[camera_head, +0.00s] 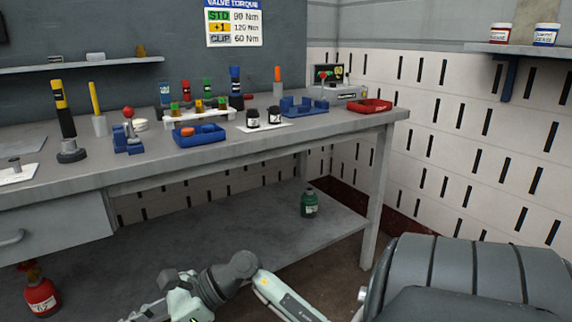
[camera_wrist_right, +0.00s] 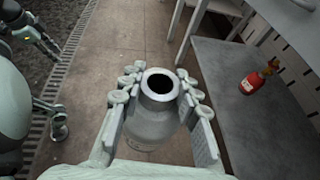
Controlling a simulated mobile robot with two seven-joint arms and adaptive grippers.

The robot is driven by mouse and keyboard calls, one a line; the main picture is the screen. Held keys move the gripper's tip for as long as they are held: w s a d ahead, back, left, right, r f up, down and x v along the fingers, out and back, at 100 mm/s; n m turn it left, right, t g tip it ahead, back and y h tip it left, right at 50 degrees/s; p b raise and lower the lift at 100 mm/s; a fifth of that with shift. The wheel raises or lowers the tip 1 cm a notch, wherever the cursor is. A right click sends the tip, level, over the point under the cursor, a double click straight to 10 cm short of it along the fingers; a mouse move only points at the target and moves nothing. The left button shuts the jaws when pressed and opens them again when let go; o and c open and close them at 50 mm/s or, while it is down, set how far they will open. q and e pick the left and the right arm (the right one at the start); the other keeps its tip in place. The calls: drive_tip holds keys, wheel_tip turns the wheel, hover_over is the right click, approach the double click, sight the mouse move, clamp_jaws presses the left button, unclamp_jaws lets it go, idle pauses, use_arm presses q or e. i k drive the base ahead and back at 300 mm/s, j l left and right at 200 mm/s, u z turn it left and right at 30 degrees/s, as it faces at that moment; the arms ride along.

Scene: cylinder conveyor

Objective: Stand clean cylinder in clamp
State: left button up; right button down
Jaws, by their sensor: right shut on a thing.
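In the right wrist view my right gripper (camera_wrist_right: 158,100) is shut on a grey cylinder (camera_wrist_right: 155,125). Its fingers lie on both sides of the cylinder, just below the neck. The round dark mouth faces the camera, and part of a label shows low on its side. In the head view an arm of mine crosses the bottom, but neither gripper shows there. A small blue fixture with a red knob (camera_head: 128,140) stands on the workbench; I cannot tell whether it is the clamp. My left gripper cannot be made out.
The workbench (camera_head: 225,151) holds bottles, a blue tray (camera_head: 199,135), a blue block (camera_head: 304,106) and a red tray (camera_head: 370,106). A red bottle (camera_head: 41,297) is at lower left. Bare floor shows in the wrist view.

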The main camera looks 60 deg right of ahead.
sight(296, 110)
drive_tip(key=k+l+z, duration=0.1)
drive_tip(key=l, duration=0.45)
drive_tip(key=k+l, duration=0.15)
drive_tip(key=l, duration=0.35)
drive_tip(key=k+l+z, duration=0.15)
drive_tip(key=l, duration=0.95)
drive_tip(key=k+l+z, duration=0.15)
drive_tip(key=l, duration=0.4)
